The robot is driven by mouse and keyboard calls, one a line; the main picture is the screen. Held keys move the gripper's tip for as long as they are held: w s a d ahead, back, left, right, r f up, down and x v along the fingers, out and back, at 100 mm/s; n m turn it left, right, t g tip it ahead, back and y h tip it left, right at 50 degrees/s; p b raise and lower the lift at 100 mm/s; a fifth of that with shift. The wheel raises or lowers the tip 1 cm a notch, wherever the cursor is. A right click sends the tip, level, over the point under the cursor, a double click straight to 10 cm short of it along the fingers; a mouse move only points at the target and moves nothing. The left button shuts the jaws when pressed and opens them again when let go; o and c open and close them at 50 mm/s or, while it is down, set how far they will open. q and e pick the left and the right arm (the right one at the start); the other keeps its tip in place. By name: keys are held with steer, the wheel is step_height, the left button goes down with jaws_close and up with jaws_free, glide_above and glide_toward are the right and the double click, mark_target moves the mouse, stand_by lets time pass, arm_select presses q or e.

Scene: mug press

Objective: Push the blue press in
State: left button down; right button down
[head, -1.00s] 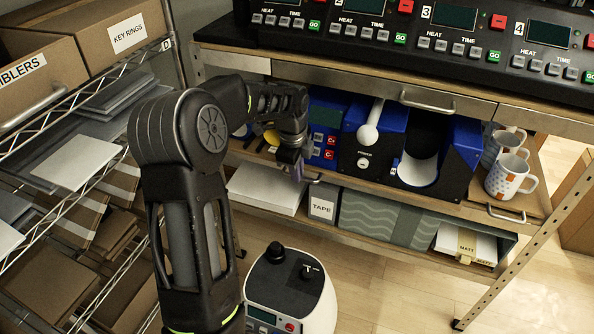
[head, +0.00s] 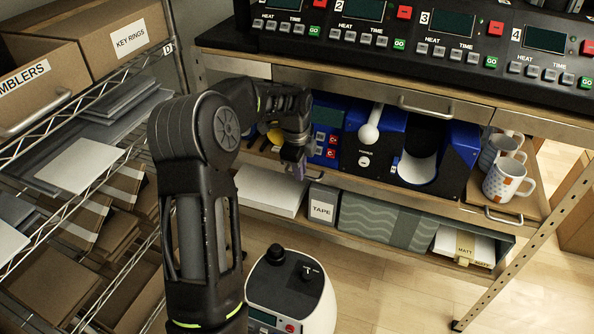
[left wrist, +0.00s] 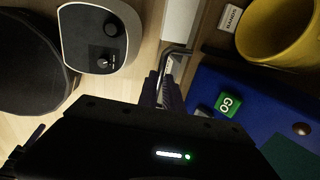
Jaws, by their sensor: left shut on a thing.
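The blue press (head: 392,122) stands on a wooden shelf board below the black control panels, with a white-knobbed lever and a curved opening. Its blue side and green GO button (left wrist: 228,103) show in the left wrist view. My left gripper (head: 296,172) is low at the board's front edge, left of the press; its arm hides part of that area. In the left wrist view, my left gripper (left wrist: 165,88) is shut on a metal bar handle (left wrist: 176,52). A similar handle (head: 503,215) is on the board's front at the right. My right gripper is out of view.
White mugs (head: 508,180) stand right of the press. A yellow cup (left wrist: 275,35) is close to the gripper. Below are a TAPE box (head: 322,207) and a patterned box (head: 385,222). A white rounded machine (head: 290,295) stands in front; a wire rack is at left.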

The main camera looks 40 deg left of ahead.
arm_select(q)
steer(key=w, duration=0.1)
steer(key=w+a, duration=0.1)
steer(key=shift+w+r, duration=0.2)
steer(key=shift+w, duration=0.15)
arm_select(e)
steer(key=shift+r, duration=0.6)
arm_select(q)
steer(key=c, duration=1.5)
jaws_free()
steer(key=shift+f, duration=0.1)
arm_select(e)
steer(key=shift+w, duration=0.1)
arm_select(q)
step_height(320, 180, up, 8)
steer(key=s+p, duration=0.1)
steer(key=shift+s+d+f, duration=0.2)
steer(key=shift+d, duration=0.1)
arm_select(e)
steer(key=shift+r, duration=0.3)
